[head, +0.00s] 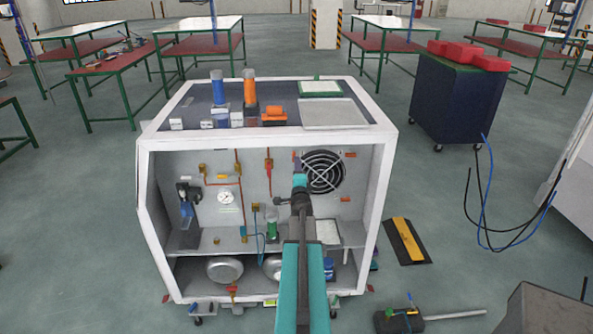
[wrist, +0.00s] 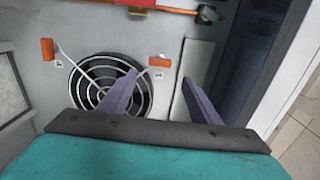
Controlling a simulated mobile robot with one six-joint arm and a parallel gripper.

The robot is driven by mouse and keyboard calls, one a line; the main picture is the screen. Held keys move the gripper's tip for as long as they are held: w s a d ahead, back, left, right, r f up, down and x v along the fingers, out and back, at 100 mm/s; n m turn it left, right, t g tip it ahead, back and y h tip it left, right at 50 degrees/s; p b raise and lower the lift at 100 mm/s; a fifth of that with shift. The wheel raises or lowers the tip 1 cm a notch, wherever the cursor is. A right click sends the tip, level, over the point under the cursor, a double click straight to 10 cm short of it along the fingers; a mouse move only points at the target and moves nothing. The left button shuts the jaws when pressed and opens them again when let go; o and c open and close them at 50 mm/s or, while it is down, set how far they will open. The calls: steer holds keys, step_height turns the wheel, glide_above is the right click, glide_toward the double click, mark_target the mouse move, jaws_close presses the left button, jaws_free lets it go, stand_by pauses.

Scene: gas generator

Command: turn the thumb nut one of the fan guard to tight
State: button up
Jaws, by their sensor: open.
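The fan guard (head: 324,172) is a round wire grille over a dark fan on the cabinet's back panel, right of centre. In the wrist view, the guard (wrist: 84,72) has an orange thumb nut (wrist: 47,50) at its upper left and another orange thumb nut (wrist: 160,61) at its upper right, each with a small label. I cannot read which is number one. My gripper (wrist: 158,77) is open and empty; its purple fingers point at the panel, the left finger overlapping the guard and the right nut showing between the fingertips. In the head view my gripper (head: 298,168) is just left of the fan.
The open white cabinet frame (head: 385,190) surrounds the work area. A pressure gauge (head: 226,197) and copper pipes are to the left. A green bottle (head: 271,225) stands below on the shelf. In the wrist view, a dark recess (wrist: 250,60) lies right of the fingers.

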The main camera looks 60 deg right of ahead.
steer(key=shift+b+v, duration=0.6)
steer(key=shift+v, duration=1.85)
